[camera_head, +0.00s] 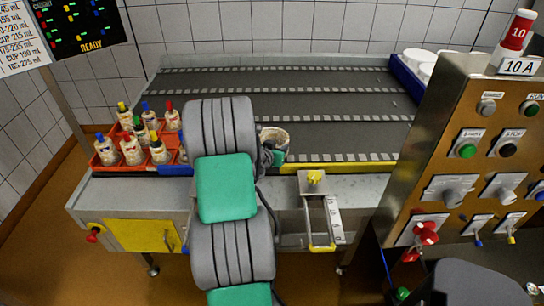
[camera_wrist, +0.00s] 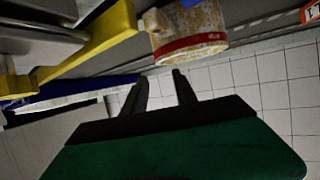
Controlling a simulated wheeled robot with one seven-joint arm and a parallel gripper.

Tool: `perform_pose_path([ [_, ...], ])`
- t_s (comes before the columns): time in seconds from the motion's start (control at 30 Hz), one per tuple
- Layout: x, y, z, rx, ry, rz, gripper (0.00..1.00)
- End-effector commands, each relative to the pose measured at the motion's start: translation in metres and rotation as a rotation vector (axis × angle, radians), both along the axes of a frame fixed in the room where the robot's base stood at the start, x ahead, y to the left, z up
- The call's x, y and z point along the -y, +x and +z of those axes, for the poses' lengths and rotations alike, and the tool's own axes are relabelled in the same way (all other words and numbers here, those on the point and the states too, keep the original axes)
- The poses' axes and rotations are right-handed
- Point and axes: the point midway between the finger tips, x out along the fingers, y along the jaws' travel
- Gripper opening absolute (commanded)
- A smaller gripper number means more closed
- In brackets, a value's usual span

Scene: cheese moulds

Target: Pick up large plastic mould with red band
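The large plastic mould (camera_head: 275,136) is a whitish cup with brown stains, on the grey conveyor table near its front edge. My arm partly hides it in the head view, where its red band cannot be made out. In the wrist view the mould (camera_wrist: 190,27) shows at the top, with a red band around it and a small knob or handle at its side. My gripper (camera_wrist: 161,90) has its two dark fingers spread apart with nothing between them. The fingertips are close to the mould but appear apart from it. In the head view my arm hides the fingers.
A red crate (camera_head: 107,162) with several small moulds with coloured tops stands left of my arm. A yellow rail (camera_head: 345,167) runs along the front edge at right. A blue crate (camera_head: 408,82) with white tubs stands at back right, beside a control panel (camera_head: 480,140). The conveyor's middle is clear.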

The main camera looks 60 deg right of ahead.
Motion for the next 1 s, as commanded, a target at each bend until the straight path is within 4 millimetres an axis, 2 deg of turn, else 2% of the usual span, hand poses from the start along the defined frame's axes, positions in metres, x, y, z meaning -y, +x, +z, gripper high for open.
perform_pose_path([
  [0.1, 0.017, -0.006, -0.006, 0.001, -0.012, -0.012, 0.34],
  [0.53, 0.069, -0.001, -0.033, 0.002, -0.01, -0.01, 0.34],
  [0.8, 0.072, 0.0, -0.036, 0.001, -0.009, -0.007, 0.33],
  [1.0, 0.072, 0.0, -0.036, 0.001, -0.009, -0.007, 0.17],
])
